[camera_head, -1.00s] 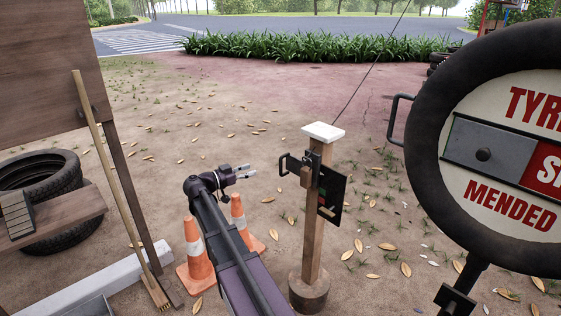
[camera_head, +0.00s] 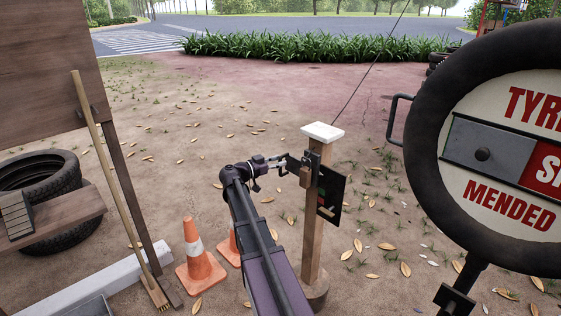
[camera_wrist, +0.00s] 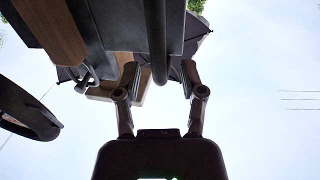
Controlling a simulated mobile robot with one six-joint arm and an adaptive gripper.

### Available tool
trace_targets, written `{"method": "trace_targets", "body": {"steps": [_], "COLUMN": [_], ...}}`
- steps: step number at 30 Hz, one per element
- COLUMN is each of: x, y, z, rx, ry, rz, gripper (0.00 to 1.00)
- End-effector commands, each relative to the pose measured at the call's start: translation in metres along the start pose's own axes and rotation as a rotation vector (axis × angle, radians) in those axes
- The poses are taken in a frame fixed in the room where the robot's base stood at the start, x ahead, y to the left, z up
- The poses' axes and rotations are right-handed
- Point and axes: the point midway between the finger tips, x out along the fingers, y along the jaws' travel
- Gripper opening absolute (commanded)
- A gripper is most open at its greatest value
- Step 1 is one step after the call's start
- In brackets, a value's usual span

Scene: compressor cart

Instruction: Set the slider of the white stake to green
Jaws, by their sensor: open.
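The white stake (camera_head: 313,235) is a wooden post with a white cap, standing upright on a round base right of my arm. A black plate (camera_head: 331,195) with small red and green patches is on its right side. A dark slider handle (camera_head: 291,163) juts out on its left side. My gripper (camera_head: 281,161) is open at this handle. In the wrist view, a dark bar (camera_wrist: 158,45) runs between the two open fingertips (camera_wrist: 160,72). I cannot tell whether either finger touches it. Which colour is set is too small to tell.
Two orange cones (camera_head: 199,258) stand left of my arm. A broom (camera_head: 117,185) leans by a wooden board, with tyres (camera_head: 45,170) behind. A large round sign (camera_head: 420,185) with a dark rim stands close on the right. The ground behind the stake is open.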

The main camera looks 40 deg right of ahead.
Motion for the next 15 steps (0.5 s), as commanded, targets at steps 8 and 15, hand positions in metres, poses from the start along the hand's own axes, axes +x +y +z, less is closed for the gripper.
{"method": "trace_targets", "body": {"steps": [8,15], "x": [0.0095,0.0088], "y": [-0.0001,-0.0002], "z": [0.0000,0.0000], "rx": [0.000,0.000], "ry": [0.000,0.000], "rz": [-0.001,-0.001], "gripper": [0.52,0.43]}}
